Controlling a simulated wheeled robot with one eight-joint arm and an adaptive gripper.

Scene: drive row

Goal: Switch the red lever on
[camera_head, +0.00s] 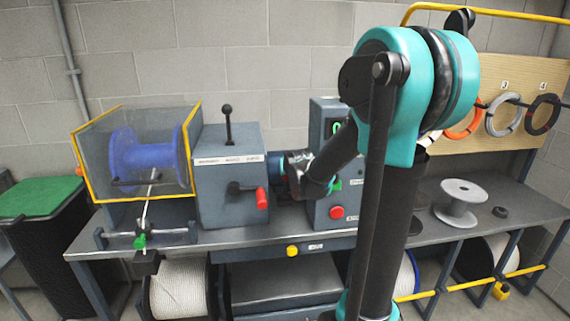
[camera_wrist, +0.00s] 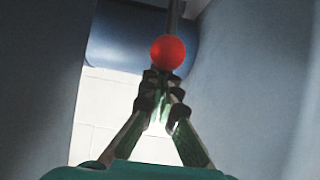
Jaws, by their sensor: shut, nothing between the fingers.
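The red lever shows in the wrist view as a round red knob (camera_wrist: 167,52) on a thin grey rod. I cannot pick it out in the head view, where my arm and gripper cover that spot. My gripper (camera_wrist: 160,90) is shut and empty, its fingertips just below the knob in the picture; I cannot tell whether they touch it. In the head view my gripper (camera_head: 291,176) is in the gap between the grey gearbox (camera_head: 228,165) and the grey control cabinet (camera_head: 322,125).
A blue cylinder (camera_wrist: 125,45) lies behind the knob, with grey walls on both sides. The gearbox front carries a red-gripped handle (camera_head: 262,198) and its top a black-knobbed lever (camera_head: 228,112). The cabinet has a red button (camera_head: 337,212). A guarded blue spool (camera_head: 148,160) stands left.

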